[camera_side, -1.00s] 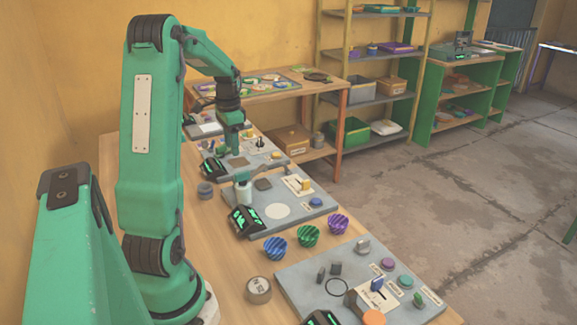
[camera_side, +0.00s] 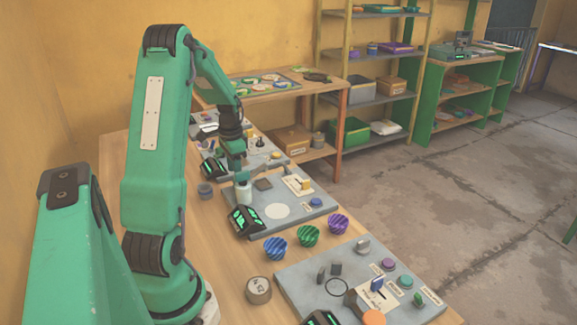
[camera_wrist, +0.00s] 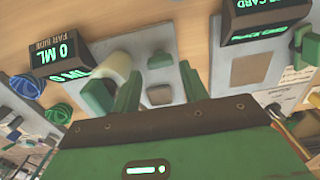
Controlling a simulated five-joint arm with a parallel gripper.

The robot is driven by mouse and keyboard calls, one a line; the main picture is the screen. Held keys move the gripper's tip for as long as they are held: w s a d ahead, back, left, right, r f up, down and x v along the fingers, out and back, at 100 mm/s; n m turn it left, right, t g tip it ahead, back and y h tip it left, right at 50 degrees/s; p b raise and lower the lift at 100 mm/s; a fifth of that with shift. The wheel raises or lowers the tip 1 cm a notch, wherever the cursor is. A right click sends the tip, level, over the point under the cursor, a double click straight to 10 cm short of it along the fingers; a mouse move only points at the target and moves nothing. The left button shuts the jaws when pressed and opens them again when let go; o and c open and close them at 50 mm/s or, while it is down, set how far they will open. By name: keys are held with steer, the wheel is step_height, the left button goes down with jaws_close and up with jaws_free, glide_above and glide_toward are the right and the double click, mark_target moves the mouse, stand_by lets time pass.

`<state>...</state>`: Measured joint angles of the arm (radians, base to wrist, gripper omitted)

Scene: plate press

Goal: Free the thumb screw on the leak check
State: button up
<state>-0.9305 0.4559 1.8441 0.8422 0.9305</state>
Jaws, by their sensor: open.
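My gripper (camera_side: 240,174) is over the left part of the middle grey plate (camera_side: 318,208), just above or beside a pale upright cylinder (camera_side: 244,194). The pale cylinder (camera_wrist: 112,66) shows left of the fingers there. I cannot tell whether they touch.
A black display (camera_side: 246,220) stands at the middle plate's near left; a display in the wrist view reads 0 ML (camera_wrist: 62,58). Striped blue (camera_side: 275,248), green (camera_side: 308,235) and purple (camera_side: 338,223) cups stand between it and the near plate (camera_side: 300,283). A grey puck (camera_side: 205,190) lies left.

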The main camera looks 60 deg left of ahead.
steer(key=shift+f, duration=1.5)
steer(key=c, duration=0.7)
